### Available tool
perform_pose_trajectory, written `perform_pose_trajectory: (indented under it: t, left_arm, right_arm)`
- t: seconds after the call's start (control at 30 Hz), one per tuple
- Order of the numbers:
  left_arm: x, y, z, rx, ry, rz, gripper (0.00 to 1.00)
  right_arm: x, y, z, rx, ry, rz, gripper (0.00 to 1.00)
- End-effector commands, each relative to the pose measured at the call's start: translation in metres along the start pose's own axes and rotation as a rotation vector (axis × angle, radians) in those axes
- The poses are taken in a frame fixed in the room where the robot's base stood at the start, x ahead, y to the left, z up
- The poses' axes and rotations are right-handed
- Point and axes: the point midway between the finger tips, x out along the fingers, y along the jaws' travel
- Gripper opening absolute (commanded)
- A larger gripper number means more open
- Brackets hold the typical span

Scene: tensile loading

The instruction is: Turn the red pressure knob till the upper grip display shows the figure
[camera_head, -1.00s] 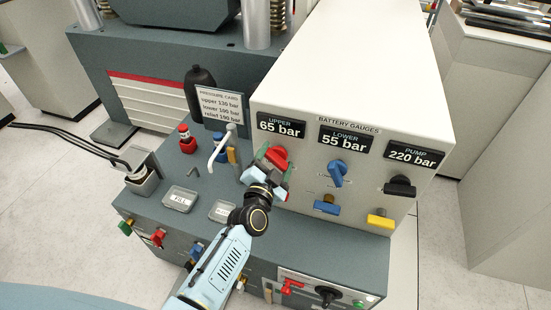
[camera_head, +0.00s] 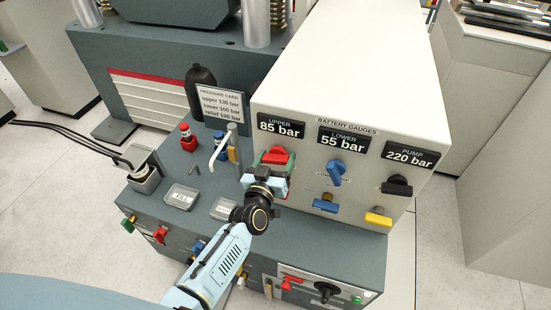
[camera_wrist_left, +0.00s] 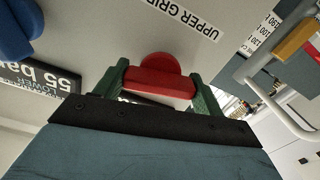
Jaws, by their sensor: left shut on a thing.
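The red pressure knob (camera_head: 275,156) is on the white panel under the upper display (camera_head: 281,126), which reads 85 bar. My left gripper (camera_head: 272,164) is shut on the knob's bar. In the left wrist view the two green fingers hold the red knob (camera_wrist_left: 152,84) from both sides, under the "UPPER GRIP" label (camera_wrist_left: 196,14). My right gripper is not in view.
The lower display (camera_head: 344,138) reads 55 bar and the pump display (camera_head: 410,155) 220 bar. A blue knob (camera_head: 337,173) and a black knob (camera_head: 397,186) sit to the right. A bent white handle (camera_head: 219,150) stands close left of my gripper.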

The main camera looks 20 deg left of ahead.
Motion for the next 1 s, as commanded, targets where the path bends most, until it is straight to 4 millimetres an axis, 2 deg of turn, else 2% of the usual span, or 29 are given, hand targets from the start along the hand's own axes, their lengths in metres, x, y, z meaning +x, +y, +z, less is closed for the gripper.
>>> perform_pose_trajectory:
  t: [1.0]
  left_arm:
    - [0.000, 0.000, 0.001, -0.946, 0.001, 0.000, 0.46]
  right_arm:
    - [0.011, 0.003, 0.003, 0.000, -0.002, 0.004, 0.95]
